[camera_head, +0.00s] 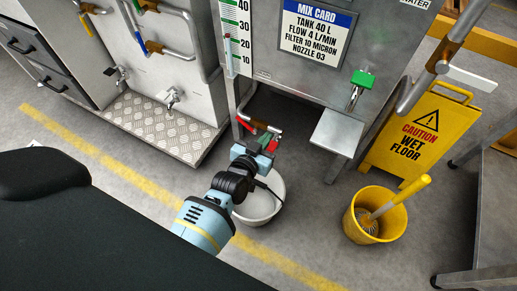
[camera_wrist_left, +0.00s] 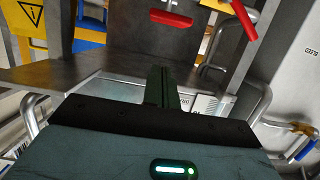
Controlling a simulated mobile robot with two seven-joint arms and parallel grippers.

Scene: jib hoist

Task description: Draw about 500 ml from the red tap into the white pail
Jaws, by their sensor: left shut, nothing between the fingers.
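The white pail (camera_head: 262,212) stands on the floor below the grey tank, partly hidden behind my left arm. A red tap lever (camera_head: 272,145) shows just above the pail, close to my left gripper (camera_head: 266,154). In the left wrist view a red lever (camera_wrist_left: 171,20) is ahead of the fingertips, with a visible gap. My left gripper (camera_wrist_left: 162,86) is shut and empty. The pail's contents and the tap's spout are not clearly visible. My right gripper is not in view.
A green tap (camera_head: 362,80) is on the tank front above a small grey shelf (camera_head: 339,131). A yellow bucket (camera_head: 361,224) with a brush and a yellow wet-floor sign (camera_head: 415,136) stand at the right. A red-sleeved pipe (camera_head: 245,124) is left of the lever.

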